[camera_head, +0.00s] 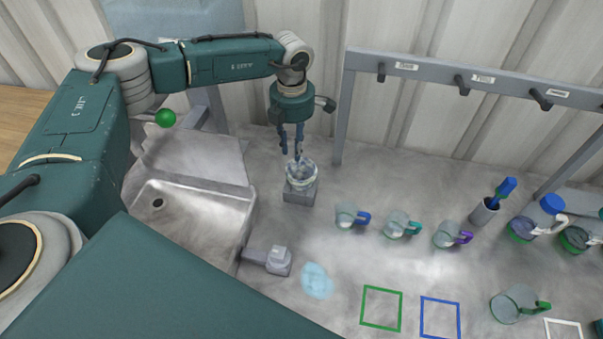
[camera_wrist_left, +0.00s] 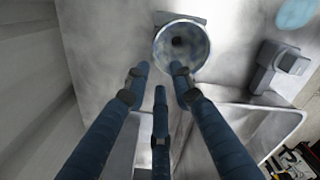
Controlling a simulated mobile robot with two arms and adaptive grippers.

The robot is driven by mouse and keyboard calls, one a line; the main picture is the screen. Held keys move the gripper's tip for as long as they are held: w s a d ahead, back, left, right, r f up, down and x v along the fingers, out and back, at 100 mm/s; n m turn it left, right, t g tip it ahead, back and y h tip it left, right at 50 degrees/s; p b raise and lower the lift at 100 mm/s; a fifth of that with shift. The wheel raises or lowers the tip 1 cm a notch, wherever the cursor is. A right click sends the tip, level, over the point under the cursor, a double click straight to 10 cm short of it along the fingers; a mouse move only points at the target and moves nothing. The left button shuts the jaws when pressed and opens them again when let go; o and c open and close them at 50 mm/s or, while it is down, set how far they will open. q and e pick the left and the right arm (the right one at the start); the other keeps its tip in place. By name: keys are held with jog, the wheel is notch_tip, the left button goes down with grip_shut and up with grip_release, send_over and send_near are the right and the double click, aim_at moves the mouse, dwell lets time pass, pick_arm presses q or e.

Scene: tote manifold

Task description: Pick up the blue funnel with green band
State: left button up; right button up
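A clear, pale bluish funnel-like vessel (camera_head: 301,173) sits on a small grey block (camera_head: 299,193) right of the sink. In the left wrist view it is a round rim (camera_wrist_left: 184,30) with a dark hole in its middle. I cannot make out a green band on it. My right gripper is out of view.
A sink (camera_head: 190,215) lies left, with a grey fixture (camera_head: 278,261) beside it. Several clear mugs, such as the blue-handled one (camera_head: 346,215), stand right. A hook rack (camera_head: 460,70) stands behind. Green (camera_head: 381,288) and blue (camera_head: 440,299) outlined squares are empty.

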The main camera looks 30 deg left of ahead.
aim_at(301, 175)
pick_arm(q)
jog(key=f+p, duration=0.2)
jog(key=f, duration=0.1)
jog(key=shift+w+d+f, duration=0.1)
jog(key=shift+d+f, duration=0.1)
jog(key=shift+f, duration=0.55)
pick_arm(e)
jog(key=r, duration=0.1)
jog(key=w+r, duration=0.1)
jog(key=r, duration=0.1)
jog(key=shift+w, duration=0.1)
pick_arm(q)
grip_shut()
